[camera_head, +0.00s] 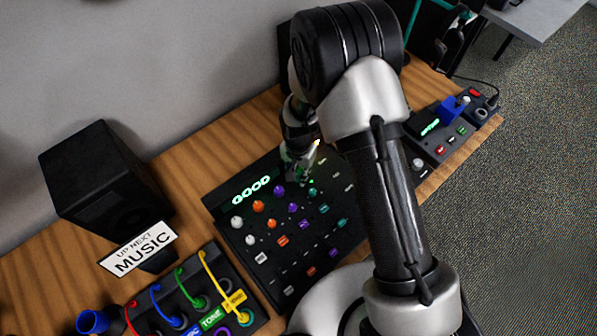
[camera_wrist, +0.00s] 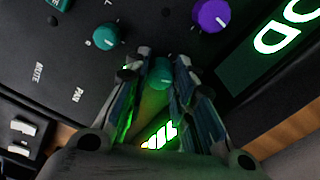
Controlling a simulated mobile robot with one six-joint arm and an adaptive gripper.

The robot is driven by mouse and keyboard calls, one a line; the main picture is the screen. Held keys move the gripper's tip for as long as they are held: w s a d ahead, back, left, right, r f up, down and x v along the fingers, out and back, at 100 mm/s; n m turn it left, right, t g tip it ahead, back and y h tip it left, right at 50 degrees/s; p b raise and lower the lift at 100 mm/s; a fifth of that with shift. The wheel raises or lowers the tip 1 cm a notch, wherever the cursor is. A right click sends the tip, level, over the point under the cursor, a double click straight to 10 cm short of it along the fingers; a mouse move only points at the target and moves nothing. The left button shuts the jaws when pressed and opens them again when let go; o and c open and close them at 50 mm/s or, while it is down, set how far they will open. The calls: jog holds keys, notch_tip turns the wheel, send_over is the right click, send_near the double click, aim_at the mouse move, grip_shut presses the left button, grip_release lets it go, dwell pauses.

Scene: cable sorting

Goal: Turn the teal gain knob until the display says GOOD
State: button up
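The dark mixer panel (camera_head: 229,221) lies on the wooden table, and its lit display (camera_head: 251,190) reads GOOD in green. Part of the display (camera_wrist: 270,42) also shows in the wrist view. My gripper (camera_wrist: 163,58) is at the panel, with one finger on each side of a teal knob (camera_wrist: 160,73). The fingers appear closed on that knob, though the contact is partly hidden. Green lit bars (camera_wrist: 160,135) show between the fingers. In the head view my arm hides part of the panel, and the fingertips are hard to make out.
A second teal knob (camera_wrist: 106,36) and a purple knob (camera_wrist: 211,16) are close to my fingers. A black speaker (camera_head: 105,180), an UP NEXT MUSIC sign (camera_head: 138,250) and a patch box with coloured cables (camera_head: 190,300) stand left. A smaller device (camera_head: 430,140) is at right.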

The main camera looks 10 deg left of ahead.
aim_at(298, 175)
jog(key=shift+o, duration=0.7)
notch_tip(298, 175, up, 12)
dwell(0.6)
